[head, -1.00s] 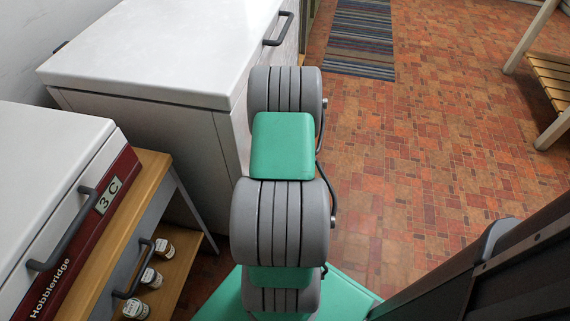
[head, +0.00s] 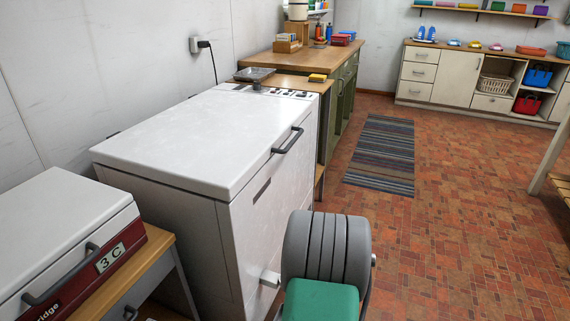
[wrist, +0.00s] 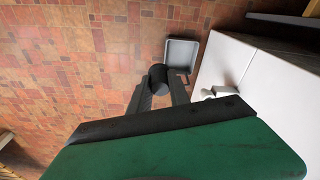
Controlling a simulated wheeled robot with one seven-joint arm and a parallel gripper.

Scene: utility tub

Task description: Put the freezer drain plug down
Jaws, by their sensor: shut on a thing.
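The freezer drain plug (wrist: 158,73), a dark round piece, is between the fingertips of my gripper (wrist: 159,82) in the wrist view. My gripper is shut on it and holds it over the brick floor. The white chest freezer (head: 190,140) stands left of my arm in the head view, and its side is at the right in the wrist view (wrist: 228,62). A pale drain spout (head: 270,278) sticks out low on the freezer front. It also shows in the wrist view (wrist: 219,91), right of the plug. My gripper is outside the head view.
A shallow grey tray (wrist: 181,53) lies on the floor beside the freezer, just beyond the plug in the wrist view. A red-and-white box marked 3 C (head: 85,260) stands on a wooden bench at left. A striped rug (head: 380,155) lies farther off. The floor at right is open.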

